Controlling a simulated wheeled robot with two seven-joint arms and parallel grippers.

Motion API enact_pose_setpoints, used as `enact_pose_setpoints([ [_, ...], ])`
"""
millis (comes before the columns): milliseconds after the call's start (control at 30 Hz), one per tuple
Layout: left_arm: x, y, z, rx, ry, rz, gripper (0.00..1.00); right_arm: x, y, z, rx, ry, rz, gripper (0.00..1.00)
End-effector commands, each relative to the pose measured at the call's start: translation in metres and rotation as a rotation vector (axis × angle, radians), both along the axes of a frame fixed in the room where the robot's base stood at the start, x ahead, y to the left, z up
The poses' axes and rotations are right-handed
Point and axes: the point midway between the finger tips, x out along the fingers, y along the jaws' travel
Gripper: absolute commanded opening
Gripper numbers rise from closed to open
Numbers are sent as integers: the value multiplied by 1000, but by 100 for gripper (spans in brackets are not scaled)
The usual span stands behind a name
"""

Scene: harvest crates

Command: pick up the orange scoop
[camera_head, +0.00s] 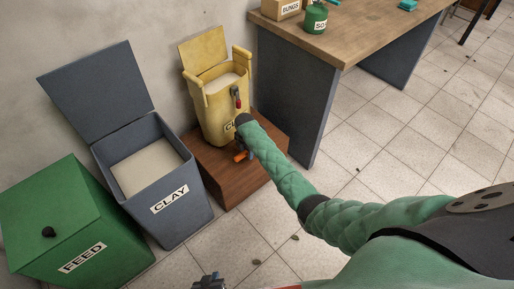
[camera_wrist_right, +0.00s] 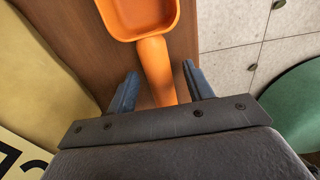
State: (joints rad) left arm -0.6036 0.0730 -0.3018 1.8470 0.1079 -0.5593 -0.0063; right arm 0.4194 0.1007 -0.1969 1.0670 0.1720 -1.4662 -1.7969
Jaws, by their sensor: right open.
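The orange scoop (camera_wrist_right: 157,68) lies on the brown wooden stand, its bowl toward the top edge of the right wrist view and its handle running down between my fingers. In the head view only a small orange part (camera_head: 239,157) shows beside my right wrist. My right gripper (camera_wrist_right: 160,82) is open, with one blue finger on each side of the handle and a visible gap on both sides. In the head view it is mostly hidden by my forearm. My left gripper (camera_head: 210,282) shows only as a dark piece at the bottom edge.
The brown stand (camera_head: 215,175) also bears an open yellow bin (camera_head: 210,118) close by. A grey open clay bin (camera_head: 190,205) and green feed bin (camera_head: 85,225) stand left. A workbench (camera_head: 350,45) with a green canister (camera_head: 315,18) is behind. Tiled floor is open at right.

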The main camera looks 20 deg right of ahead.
Motion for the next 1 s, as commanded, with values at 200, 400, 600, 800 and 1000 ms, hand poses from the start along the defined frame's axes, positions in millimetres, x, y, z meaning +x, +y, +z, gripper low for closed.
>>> enact_pose_setpoints([
  [200,-2,0,0,-1,1,0,0,0,0,0,-1,0,0,51],
  [400,-1,0,0,-1,1,-1,0,0,0,0,-1,0,0,14],
  [600,-1,0,0,0,1,0,0,0,0,0,-1,-1,0,3],
  [800,1,0,1,0,0,0,0,1,0,4,-1,-1,0,3],
  [1000,1,0,4,1,0,0,0,2,-1,33,-3,-3,0,3],
])
